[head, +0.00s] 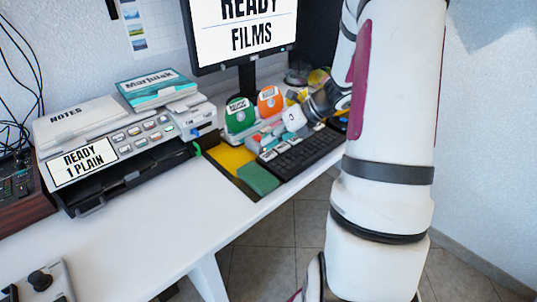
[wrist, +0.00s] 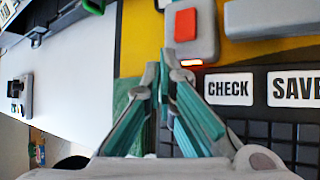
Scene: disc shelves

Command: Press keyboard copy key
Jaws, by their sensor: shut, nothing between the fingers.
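The black keyboard (head: 305,150) lies on the desk below the monitor, and its corner fills the lower right of the wrist view (wrist: 258,127). Two white labels on its top edge read CHECK (wrist: 229,89) and SAVE (wrist: 296,89). No key marked copy can be read in either view. My gripper (wrist: 160,60) is shut and empty, its teal fingers meeting at the tips. In the wrist view the tips show left of the CHECK label, just below a grey box with a red button (wrist: 185,25). I cannot tell whether they touch anything. The fingers hide part of the keyboard's left end.
The monitor (head: 243,38) reads READY FILMS. A printer (head: 120,150) reading READY 1 PLAIN stands at left. Green (head: 240,117) and orange (head: 270,102) round holders stand behind the keyboard. A green pad (head: 258,179) lies at its left end.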

